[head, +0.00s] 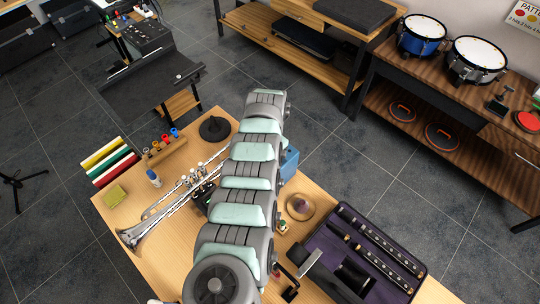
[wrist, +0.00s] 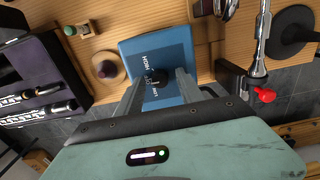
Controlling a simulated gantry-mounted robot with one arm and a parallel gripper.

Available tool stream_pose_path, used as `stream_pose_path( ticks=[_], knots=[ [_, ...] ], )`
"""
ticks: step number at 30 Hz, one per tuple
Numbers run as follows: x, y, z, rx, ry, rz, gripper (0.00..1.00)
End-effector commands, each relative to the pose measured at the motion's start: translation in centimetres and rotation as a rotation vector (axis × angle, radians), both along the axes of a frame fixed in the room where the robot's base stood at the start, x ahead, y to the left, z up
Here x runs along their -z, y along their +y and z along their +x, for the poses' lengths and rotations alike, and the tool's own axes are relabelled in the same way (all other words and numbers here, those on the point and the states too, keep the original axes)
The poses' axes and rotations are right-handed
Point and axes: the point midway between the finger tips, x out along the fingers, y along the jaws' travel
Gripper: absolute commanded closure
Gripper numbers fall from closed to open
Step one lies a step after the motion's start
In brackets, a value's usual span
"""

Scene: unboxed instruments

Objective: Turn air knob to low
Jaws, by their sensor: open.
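A blue box (wrist: 165,55) with white lettering, turned sideways and too small to read fully, sits on the wooden table in the wrist view. A small black knob (wrist: 157,78) stands on its face, with a short mark beside it. My gripper (wrist: 160,79) is open, with one grey finger on each side of the knob. I cannot tell whether either finger touches it. In the head view the blue box (head: 290,162) shows only partly beside my arm, which hides the knob and my gripper.
An open purple-lined case (head: 318,238) with black instrument pieces lies at the right. A silver trumpet (head: 150,222) lies on the left of the table (head: 125,205). A round mute-like object (head: 299,206) is near the box. A red-knobbed black part (wrist: 263,95) shows right of the fingers.

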Motion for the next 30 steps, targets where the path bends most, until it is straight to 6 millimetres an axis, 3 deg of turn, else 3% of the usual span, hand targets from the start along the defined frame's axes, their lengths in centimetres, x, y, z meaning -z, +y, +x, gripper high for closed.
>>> stream_pose_path(
  ticks=[17,30],
  knots=[
    [-0.02,-0.01,0.01,0.000,0.000,0.000,0.99],
    [-0.06,0.00,0.01,-0.013,0.000,0.000,1.00]
  ],
)
